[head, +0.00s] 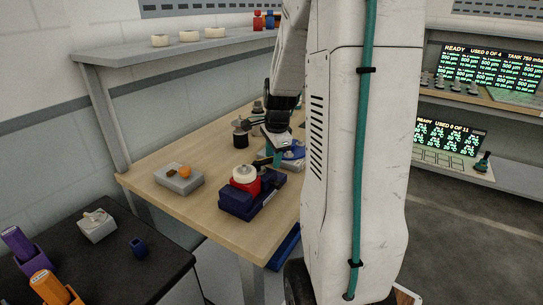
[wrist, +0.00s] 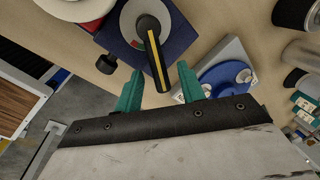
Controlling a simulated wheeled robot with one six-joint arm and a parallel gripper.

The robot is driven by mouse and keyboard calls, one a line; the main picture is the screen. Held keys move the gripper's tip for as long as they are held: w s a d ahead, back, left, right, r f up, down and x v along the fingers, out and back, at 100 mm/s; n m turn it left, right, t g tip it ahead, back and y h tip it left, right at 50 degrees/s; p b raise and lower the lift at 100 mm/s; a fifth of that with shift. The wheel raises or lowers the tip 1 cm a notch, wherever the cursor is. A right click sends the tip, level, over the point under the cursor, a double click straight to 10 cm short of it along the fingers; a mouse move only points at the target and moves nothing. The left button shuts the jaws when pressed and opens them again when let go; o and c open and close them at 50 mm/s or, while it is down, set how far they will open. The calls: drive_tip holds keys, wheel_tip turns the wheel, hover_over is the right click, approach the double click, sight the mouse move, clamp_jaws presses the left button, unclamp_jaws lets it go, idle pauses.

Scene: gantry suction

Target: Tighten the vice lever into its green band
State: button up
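The blue vice (head: 238,204) stands on the wooden bench with a red and white round part on top. In the wrist view the blue vice body (wrist: 185,35) carries a pale round dial (wrist: 128,22). The black vice lever (wrist: 153,52) with a yellow stripe runs from the dial toward my gripper. Small red marking shows beside the lever; I cannot make out the green band clearly. My gripper (wrist: 160,74) is open, with its two green fingers on either side of the lever's free end. It also shows above the vice in the head view (head: 272,157).
A grey block with an orange ball (head: 184,172) sits left of the vice. A blue oval part on a grey plate (wrist: 222,80) lies close to the right finger. A black knob (wrist: 106,64) is near the left finger. Dark cylinders (head: 240,139) stand farther back.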

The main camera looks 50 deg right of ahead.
drive_tip(key=shift+a, duration=0.1)
wheel_tip(320, 180, up, 8)
drive_tip(key=s, duration=0.1)
drive_tip(key=shift+s+a+f, duration=0.15)
drive_tip(key=shift+a+f, duration=0.05)
drive_tip(key=shift+a, duration=0.15)
drive_tip(key=shift+w+d+f, duration=0.2)
drive_tip(key=shift+f, duration=1.1)
drive_tip(key=shift+w+d+f, duration=0.15)
drive_tip(key=shift+w+f, duration=0.1)
drive_tip(key=shift+f, duration=1)
drive_tip(key=shift+w+d+f, duration=0.2)
drive_tip(key=shift+f, duration=1.1)
clamp_jaws()
drive_tip(key=shift+s+d, duration=0.1)
